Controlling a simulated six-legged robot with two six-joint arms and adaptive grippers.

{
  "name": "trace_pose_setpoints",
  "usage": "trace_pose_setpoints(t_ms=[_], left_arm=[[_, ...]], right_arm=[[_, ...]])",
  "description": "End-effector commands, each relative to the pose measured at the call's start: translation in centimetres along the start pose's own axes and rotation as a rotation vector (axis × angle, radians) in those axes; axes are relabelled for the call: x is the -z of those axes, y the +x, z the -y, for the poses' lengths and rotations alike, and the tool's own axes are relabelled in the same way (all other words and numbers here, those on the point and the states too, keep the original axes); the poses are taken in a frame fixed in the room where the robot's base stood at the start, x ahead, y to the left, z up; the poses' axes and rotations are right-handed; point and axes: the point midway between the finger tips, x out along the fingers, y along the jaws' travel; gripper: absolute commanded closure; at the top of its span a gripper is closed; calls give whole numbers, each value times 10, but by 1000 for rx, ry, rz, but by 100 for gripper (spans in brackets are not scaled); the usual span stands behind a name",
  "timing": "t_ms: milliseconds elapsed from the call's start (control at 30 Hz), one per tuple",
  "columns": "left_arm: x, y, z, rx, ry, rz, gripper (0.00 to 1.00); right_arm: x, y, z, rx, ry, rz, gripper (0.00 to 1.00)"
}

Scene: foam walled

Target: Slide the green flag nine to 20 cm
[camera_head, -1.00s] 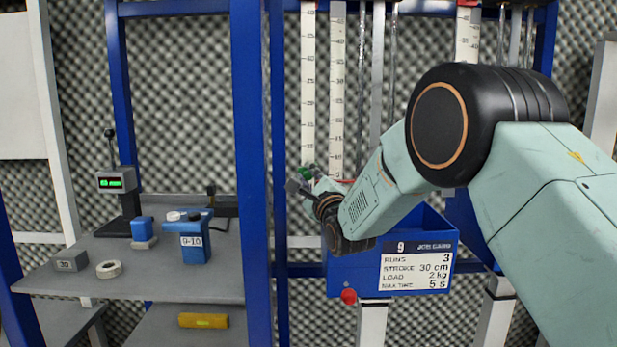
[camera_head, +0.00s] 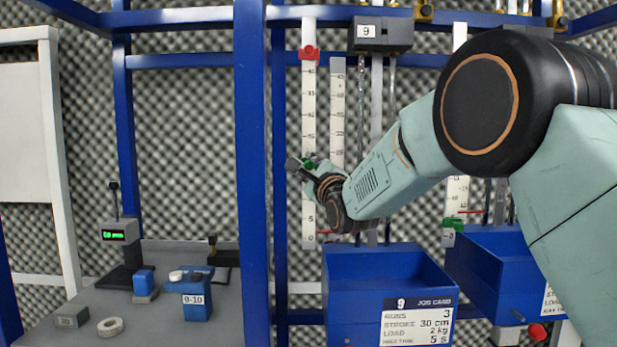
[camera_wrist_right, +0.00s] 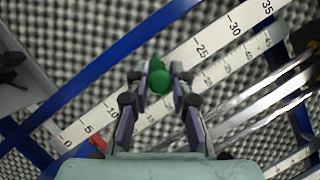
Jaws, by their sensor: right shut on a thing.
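The white scale of station nine (camera_head: 309,110) stands upright left of the block marked 9 (camera_head: 368,31). The green flag (camera_head: 310,163) sits on this scale a little below the 20 mark, as best I can judge. My right gripper (camera_head: 303,164) is shut on the green flag. In the right wrist view the fingers (camera_wrist_right: 158,75) close around the green flag (camera_wrist_right: 160,80), which covers the scale between about 15 and 25. The red flag (camera_head: 309,54) is near the scale's top. My left gripper is not in view.
A second numbered scale (camera_head: 338,110) and rods stand just right. The blue box with job card nine (camera_head: 385,270) is below. A neighbouring scale has another green flag (camera_head: 453,225). A blue post (camera_head: 252,170) is close on the left, beside the grey shelf (camera_head: 245,315).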

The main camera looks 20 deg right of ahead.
Motion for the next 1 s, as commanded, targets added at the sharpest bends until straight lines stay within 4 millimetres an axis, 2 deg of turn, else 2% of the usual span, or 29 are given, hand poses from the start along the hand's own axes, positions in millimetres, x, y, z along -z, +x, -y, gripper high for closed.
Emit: trace_pose_setpoints(t_ms=[367, 400, 667, 1000], left_arm=[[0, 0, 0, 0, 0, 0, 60], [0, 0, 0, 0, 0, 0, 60], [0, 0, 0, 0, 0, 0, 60], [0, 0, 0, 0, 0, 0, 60]], right_arm=[[-1, 1, 3, 3, 1, 0, 100], [-1, 1, 3, 3, 1, 0, 76], [-1, 0, 2, 0, 0, 0, 54], [-1, -2, 1, -1, 0, 0, 54]])
